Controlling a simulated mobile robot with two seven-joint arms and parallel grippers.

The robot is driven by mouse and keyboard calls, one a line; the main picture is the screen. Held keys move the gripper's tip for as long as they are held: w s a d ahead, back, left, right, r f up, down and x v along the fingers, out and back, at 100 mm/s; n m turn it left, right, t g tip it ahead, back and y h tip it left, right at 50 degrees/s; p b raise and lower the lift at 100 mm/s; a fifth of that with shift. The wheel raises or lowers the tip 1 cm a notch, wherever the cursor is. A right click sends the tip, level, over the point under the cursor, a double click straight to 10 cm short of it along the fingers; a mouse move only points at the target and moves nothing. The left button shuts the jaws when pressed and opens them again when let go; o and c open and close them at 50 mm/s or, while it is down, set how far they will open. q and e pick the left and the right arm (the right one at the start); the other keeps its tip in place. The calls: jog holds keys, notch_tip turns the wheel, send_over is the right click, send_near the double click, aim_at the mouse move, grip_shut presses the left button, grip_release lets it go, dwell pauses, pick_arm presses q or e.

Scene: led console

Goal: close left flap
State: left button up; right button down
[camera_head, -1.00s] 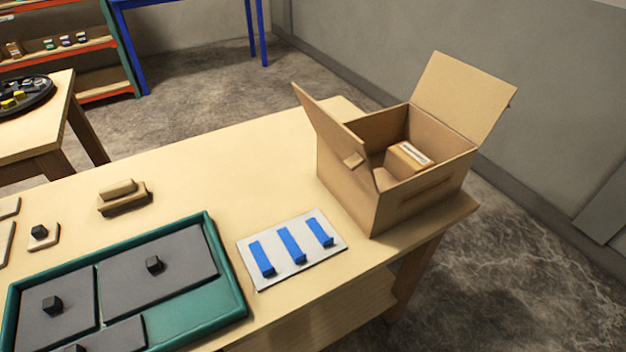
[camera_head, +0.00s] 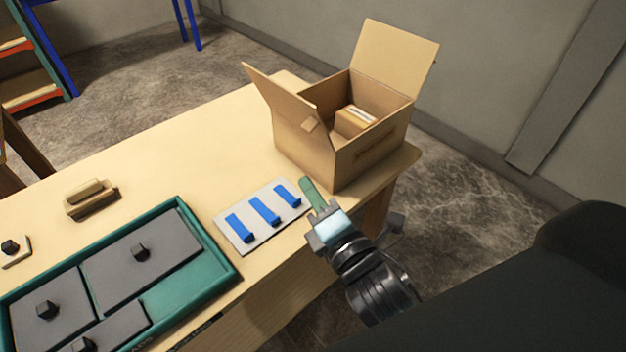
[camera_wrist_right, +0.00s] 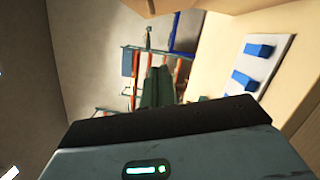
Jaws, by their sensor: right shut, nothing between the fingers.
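An open cardboard box (camera_head: 372,150) stands at the far right end of the table in the head view. Its left flap (camera_head: 283,99) stands up and leans outward to the left, with a small tab on its face. Its right flap (camera_head: 396,58) also stands up at the back right. A small carton (camera_head: 352,122) lies inside. My right gripper (camera_head: 308,186) is shut and empty, in front of the box's near left corner and beside the white panel. The box appears only as a cardboard edge (camera_wrist_right: 185,5) at the top of the right wrist view. My left gripper is not in view.
A white panel with blue bars (camera_head: 240,238) lies just left of my right gripper. A green tray with grey plates (camera_head: 222,262) lies at the table's near left. A wooden handled block (camera_head: 90,198) lies behind it. The table between block and box is clear.

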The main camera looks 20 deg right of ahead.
pick_arm(q)
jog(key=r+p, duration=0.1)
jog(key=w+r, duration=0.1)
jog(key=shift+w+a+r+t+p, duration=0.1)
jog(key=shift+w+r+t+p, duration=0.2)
jog(key=shift+p, duration=0.1)
pick_arm(e)
jog(key=w+d+r, duration=0.2)
jog(key=w, duration=0.7)
jog(key=shift+d+r, duration=0.2)
jog(key=shift+d, duration=0.05)
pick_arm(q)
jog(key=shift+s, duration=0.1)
pick_arm(e)
jog(key=shift+w, duration=0.2)
